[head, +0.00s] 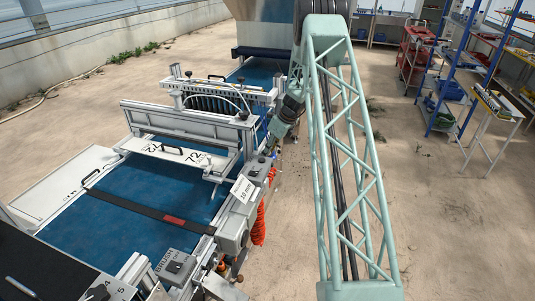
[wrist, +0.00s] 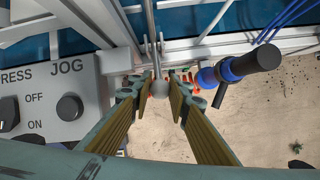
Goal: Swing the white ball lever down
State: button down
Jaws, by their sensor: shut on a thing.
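In the wrist view, the white ball lever is a thin metal rod coming down from the top edge, with a pale ball (wrist: 159,88) at its end. My gripper (wrist: 161,86) has its two gold-padded fingers on either side of the ball, shut on it. In the head view, my wrist is at the right side of the seeder, behind my green lattice arm. The ball and the fingertips are too small or hidden to make out there.
In the wrist view, a grey control box (wrist: 50,98) with black knobs stands close left of my fingers. A black cylinder with a blue collar (wrist: 250,62) is close on the right. In the head view, the seeder's blue belt (head: 135,205) lies left; shelves (head: 470,75) stand far right.

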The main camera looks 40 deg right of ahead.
jog(key=shift+w+r, duration=0.2)
jog(key=shift+r, duration=0.15)
jog(key=shift+w+a+r+p, duration=0.2)
jog(key=shift+w+r+p, duration=0.1)
jog(key=shift+r+p, duration=0.25)
jog(key=shift+w+a+r+p, duration=0.2)
jog(key=shift+w+r+p, duration=0.15)
jog(key=shift+p, duration=0.3)
jog(key=shift+w+a+r+p, duration=0.5)
jog(key=shift+w+r+p, duration=0.1)
jog(key=shift+w+p, duration=0.1)
jog(key=c, duration=2.5)
grip_release()
jog(key=shift+a, duration=0.15)
jog(key=shift+o, duration=0.2)
